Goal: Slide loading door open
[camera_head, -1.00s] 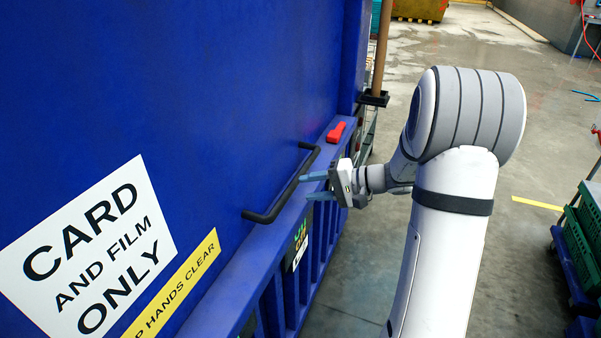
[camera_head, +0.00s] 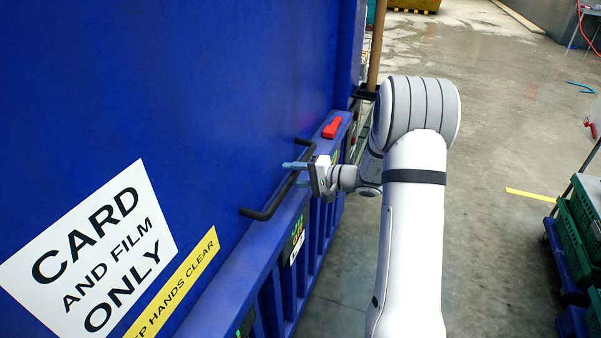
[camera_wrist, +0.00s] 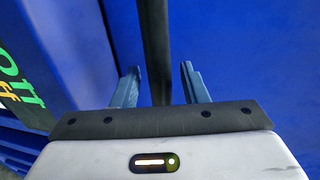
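The blue loading door (camera_head: 170,90) fills the left of the head view and carries a white sign reading "CARD AND FILM ONLY". A black bar handle (camera_head: 272,204) is fixed along its lower part; it also shows in the wrist view (camera_wrist: 155,45). My gripper (camera_head: 295,174) is at the handle's middle. In the wrist view my gripper (camera_wrist: 158,85) is open, with the blue-grey fingers apart and the handle running between them. I cannot tell how deep the bar sits between the fingers.
A blue ledge (camera_head: 232,290) with ribs runs below the door, with a red object (camera_head: 332,127) on it near the far end. A brown pole (camera_head: 376,50) stands beyond the door. Green crates (camera_head: 585,220) stand at the right. The grey floor between is clear.

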